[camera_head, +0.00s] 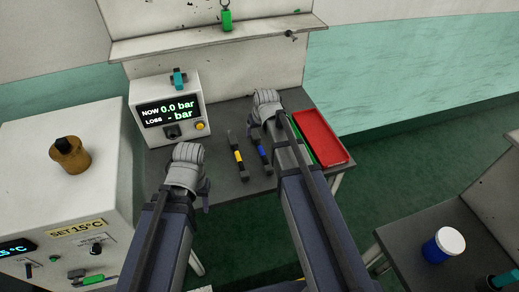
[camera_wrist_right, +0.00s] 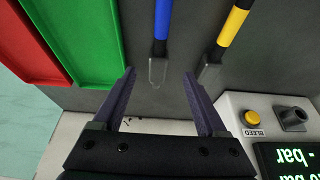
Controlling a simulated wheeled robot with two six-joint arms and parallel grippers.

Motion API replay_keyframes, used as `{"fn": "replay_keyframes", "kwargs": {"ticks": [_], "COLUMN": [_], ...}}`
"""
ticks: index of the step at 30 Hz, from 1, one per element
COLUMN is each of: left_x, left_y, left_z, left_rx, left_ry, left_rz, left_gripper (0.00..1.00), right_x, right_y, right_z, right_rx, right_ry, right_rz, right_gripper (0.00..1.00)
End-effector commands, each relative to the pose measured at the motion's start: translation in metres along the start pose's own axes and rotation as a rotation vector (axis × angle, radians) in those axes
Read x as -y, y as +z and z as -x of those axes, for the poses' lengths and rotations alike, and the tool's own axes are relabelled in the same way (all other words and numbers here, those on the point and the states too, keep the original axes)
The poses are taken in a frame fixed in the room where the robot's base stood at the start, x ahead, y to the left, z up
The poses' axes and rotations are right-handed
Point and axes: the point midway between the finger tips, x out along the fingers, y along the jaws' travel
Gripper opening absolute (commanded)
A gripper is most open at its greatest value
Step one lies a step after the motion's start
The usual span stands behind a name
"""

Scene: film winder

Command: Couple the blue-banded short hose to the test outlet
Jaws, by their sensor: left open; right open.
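The blue-banded short hose (camera_head: 261,151) lies on the dark bench, right of the yellow-banded hose. In the right wrist view the blue-banded hose (camera_wrist_right: 162,22) ends in a clear grey tip between the lines of my fingers. My right gripper (camera_wrist_right: 160,82) is open and empty, pointing down over that end; it also shows in the head view (camera_head: 264,126). The tester box (camera_head: 187,88) has a dark round port (camera_head: 172,132), apparently the test outlet, seen also in the wrist view (camera_wrist_right: 294,116). My left gripper (camera_head: 204,197) is open and empty, in front of the tester.
The yellow-banded hose (camera_head: 238,158) lies close left of the blue one. A green tray (camera_wrist_right: 85,35) and a red tray (camera_head: 322,137) are at the bench's right. A yellow bleed button (camera_head: 199,126) is beside the port. A shelf (camera_head: 215,36) crosses above the bench.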

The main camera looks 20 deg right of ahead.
Motion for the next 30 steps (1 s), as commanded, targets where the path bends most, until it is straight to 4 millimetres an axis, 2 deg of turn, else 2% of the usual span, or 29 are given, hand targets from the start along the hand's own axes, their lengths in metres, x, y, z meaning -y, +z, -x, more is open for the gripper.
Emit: {"fn": "replay_keyframes", "kwargs": {"ticks": [1,8,21,29,30], "left_x": [-0.001,-0.001,-0.005,-0.005,-0.005], "left_y": [0.0,-0.001,-0.003,-0.003,-0.003], "left_z": [-0.005,-0.009,-0.054,-0.052,-0.052], "left_rx": [0.0,0.0,0.0,0.0,0.0], "left_ry": [0.0,0.0,0.0,0.0,0.0], "left_rz": [0.0,0.0,0.0,0.0,0.0], "left_gripper": [0.5,0.5,0.5,0.5,0.5], "right_x": [0.0,0.0,-0.003,-0.003,-0.003], "right_y": [0.001,0.001,0.005,0.004,0.004], "right_z": [-0.006,-0.009,-0.057,-0.055,-0.055], "right_rx": [0.0,0.001,0.001,0.001,0.001], "right_ry": [0.0,0.0,0.0,0.0,0.0], "right_rz": [0.0,0.0,0.0,0.0,0.0], "right_gripper": [0.75,0.75,0.75,0.75,0.72]}}
